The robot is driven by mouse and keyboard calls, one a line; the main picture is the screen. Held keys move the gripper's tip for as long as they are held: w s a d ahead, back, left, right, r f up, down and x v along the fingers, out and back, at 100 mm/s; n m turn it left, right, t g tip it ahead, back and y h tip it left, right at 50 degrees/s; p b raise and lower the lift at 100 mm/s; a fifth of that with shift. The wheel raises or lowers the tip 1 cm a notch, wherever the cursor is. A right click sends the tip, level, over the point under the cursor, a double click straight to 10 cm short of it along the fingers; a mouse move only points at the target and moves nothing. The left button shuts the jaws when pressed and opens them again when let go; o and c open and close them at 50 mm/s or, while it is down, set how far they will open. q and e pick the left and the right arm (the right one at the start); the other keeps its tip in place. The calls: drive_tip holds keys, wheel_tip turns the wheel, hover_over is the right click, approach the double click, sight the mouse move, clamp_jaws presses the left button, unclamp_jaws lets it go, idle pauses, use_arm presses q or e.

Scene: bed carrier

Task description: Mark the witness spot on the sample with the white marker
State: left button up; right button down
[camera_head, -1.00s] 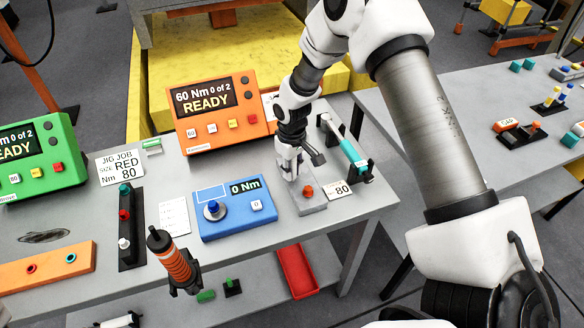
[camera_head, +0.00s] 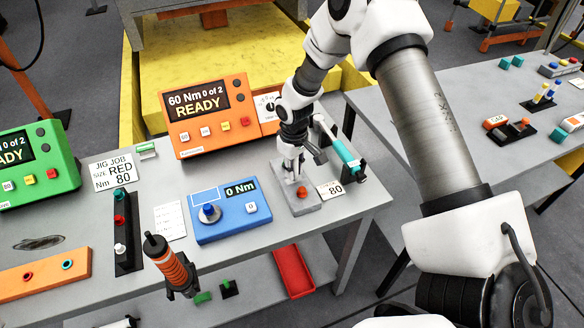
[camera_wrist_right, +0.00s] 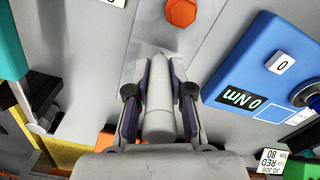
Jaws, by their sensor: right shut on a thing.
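My right gripper (camera_head: 291,165) is shut on the white marker. In the right wrist view the marker (camera_wrist_right: 160,105) lies between the two dark pads of the right gripper (camera_wrist_right: 160,85). The sample looks like a grey block (camera_head: 306,207) with an orange hex bolt head (camera_head: 302,192), which also shows at the top of the wrist view (camera_wrist_right: 181,12). The marker's far end is over the grey block, behind the bolt head in the head view. I cannot tell whether its tip touches. The witness spot cannot be made out. My left gripper is not in view.
A blue 0 Nm tester (camera_head: 230,212) sits left of the block, and an orange READY controller (camera_head: 208,115) behind it. A teal and black tool on a stand (camera_head: 345,155) is close on the right. An orange-black driver (camera_head: 170,265) stands near the front edge.

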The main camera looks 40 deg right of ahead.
drive_tip(key=shift+d, duration=0.4)
drive_tip(key=shift+s+d+p, duration=0.25)
drive_tip(key=shift+d+p, duration=0.25)
drive_tip(key=shift+d, duration=0.2)
drive_tip(key=shift+a, duration=0.1)
drive_tip(key=shift+w+a, duration=0.25)
drive_tip(key=shift+a, duration=0.85)
drive_tip(key=shift+w+a+b, duration=0.15)
drive_tip(key=shift+a+b, duration=0.05)
drive_tip(key=shift+a, duration=0.35)
drive_tip(key=shift+w+a+b, duration=0.15)
drive_tip(key=shift+a, duration=0.35)
